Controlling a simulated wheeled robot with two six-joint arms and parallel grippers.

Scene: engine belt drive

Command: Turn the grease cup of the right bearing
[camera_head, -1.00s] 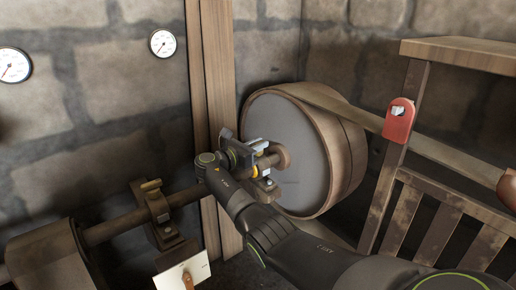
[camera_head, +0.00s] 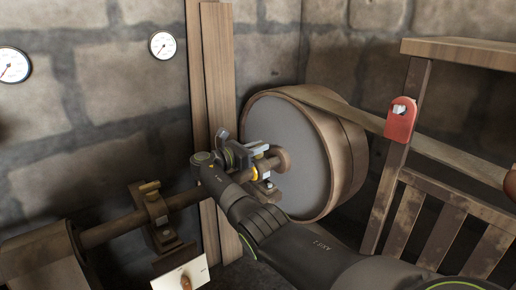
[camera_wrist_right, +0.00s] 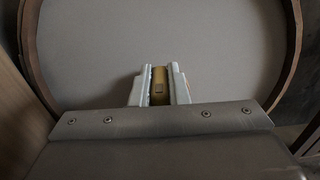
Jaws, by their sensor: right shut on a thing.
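The right bearing (camera_head: 268,190) stands on the shaft just in front of the big pulley (camera_head: 292,165). Its brass grease cup (camera_wrist_right: 160,86) shows in the right wrist view between the two pale fingers. My right gripper (camera_head: 262,150) is shut on the cup, coming in over the top of the bearing. In the head view the gripper hides most of the cup. My left gripper is not in view.
The shaft (camera_head: 185,199) runs left to another bearing (camera_head: 160,222) with its own brass cup (camera_head: 150,187). A flat belt (camera_head: 440,153) leads right from the pulley past a wooden frame (camera_head: 409,110) with a red box (camera_head: 401,120). Wooden planks (camera_head: 219,85) stand behind the shaft.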

